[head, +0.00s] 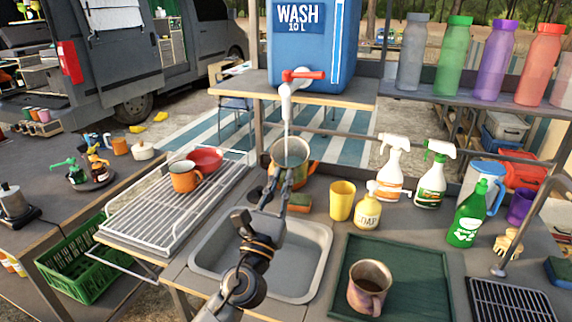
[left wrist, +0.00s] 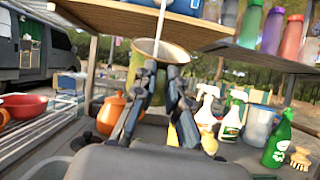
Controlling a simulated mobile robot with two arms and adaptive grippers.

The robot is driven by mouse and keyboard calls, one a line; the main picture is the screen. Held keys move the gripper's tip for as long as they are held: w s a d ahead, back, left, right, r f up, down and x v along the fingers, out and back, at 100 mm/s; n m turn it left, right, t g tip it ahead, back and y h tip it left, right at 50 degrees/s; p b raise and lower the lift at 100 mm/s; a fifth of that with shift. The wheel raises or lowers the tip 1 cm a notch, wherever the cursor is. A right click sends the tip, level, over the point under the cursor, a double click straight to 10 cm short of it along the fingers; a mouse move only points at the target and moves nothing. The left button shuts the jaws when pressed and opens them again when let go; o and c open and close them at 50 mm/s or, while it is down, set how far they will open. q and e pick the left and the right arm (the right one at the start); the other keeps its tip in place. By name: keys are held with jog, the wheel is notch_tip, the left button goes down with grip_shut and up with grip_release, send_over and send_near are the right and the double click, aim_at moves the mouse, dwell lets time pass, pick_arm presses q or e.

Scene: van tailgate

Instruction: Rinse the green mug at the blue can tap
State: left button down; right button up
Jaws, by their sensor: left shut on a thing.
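The green mug (head: 291,150) is held up under the blue can (head: 312,48) marked WASH 10 L. My left gripper (head: 277,183) is shut on the mug from the near side. The mug, with a tan rim, also shows between the fingers in the left wrist view (left wrist: 160,52). The can's white tap (head: 286,92) has a red lever (head: 303,75) pointing right. A thin pale stream runs from the spout down to the mug's opening. It shows in both views. The mug's inside is hard to make out. My right gripper is not in view.
The sink (head: 305,270) lies below my left arm. An orange pot (left wrist: 111,113) and a sponge (head: 299,202) are close to the mug. A yellow cup (head: 341,200), soap bottle (head: 367,212) and spray bottles stand right. The wire rack (head: 135,222) is left, the green tray (head: 420,260) right.

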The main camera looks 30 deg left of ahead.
pick_arm(q)
jog(key=shift+w+d, duration=0.1)
jog(key=shift+d, duration=0.1)
jog(key=shift+s+d, duration=0.3)
jog(key=shift+s, duration=0.35)
jog(key=shift+s+d, duration=0.25)
jog(key=shift+s, duration=0.35)
jog(key=s, duration=0.1)
jog(key=s+d, duration=0.1)
jog(key=s, duration=0.1)
jog(key=s+d, duration=0.1)
jog(key=shift+s+d, duration=0.15)
jog(key=shift+s, duration=0.25)
dwell(0.4)
jog(key=s+d+r+p, duration=0.2)
jog(key=s+r, duration=0.2)
jog(key=shift+s+p, duration=0.25)
jog(key=shift+p, duration=0.1)
dwell(0.4)
